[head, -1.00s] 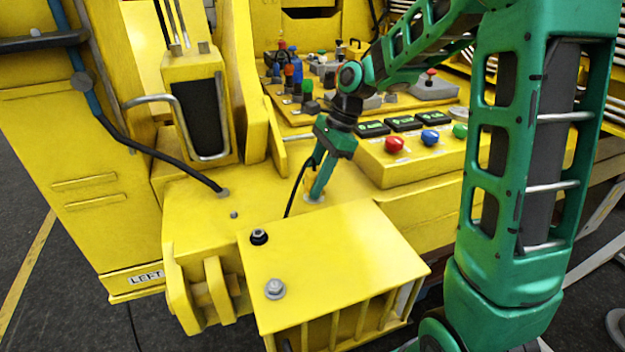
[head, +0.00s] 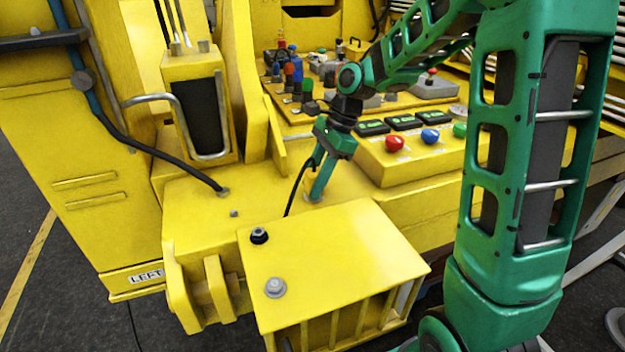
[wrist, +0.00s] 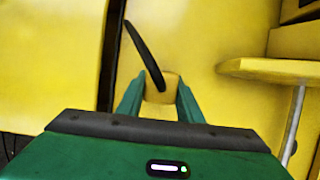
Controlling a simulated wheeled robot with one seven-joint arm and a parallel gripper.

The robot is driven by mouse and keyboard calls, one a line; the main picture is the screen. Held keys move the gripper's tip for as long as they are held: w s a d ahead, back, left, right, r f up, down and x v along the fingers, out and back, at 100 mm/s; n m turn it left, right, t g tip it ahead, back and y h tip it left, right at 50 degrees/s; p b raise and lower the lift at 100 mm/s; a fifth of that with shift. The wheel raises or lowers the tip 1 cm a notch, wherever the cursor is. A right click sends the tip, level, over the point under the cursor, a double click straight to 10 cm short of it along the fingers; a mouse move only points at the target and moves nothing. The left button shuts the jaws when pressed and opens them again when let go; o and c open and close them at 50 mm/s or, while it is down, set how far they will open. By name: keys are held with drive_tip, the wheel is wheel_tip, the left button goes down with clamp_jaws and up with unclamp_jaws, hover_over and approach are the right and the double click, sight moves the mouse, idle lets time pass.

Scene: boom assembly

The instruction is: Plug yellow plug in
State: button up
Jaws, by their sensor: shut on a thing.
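My gripper (head: 317,192) points down at the yellow deck behind the front yellow box. In the wrist view my gripper (wrist: 158,98) has its two green fingers on either side of a yellow plug (wrist: 161,88) and is shut on it. A black cable (wrist: 142,52) runs from the plug; the cable (head: 296,190) also shows left of my fingers in the head view.
The yellow box (head: 335,255) with bolts stands in front of my gripper. A button panel with a red button (head: 394,143) and a blue button (head: 430,137) is to the right. A yellow post with a metal handle (head: 180,115) and a dark hose (head: 160,153) are to the left.

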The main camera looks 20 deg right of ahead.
drive_tip(key=shift+f, duration=0.55)
idle(0.4)
drive_tip(key=o, duration=1.2)
drive_tip(key=shift+o, duration=0.2)
drive_tip(key=v, duration=1)
drive_tip(key=shift+d+r, duration=0.25)
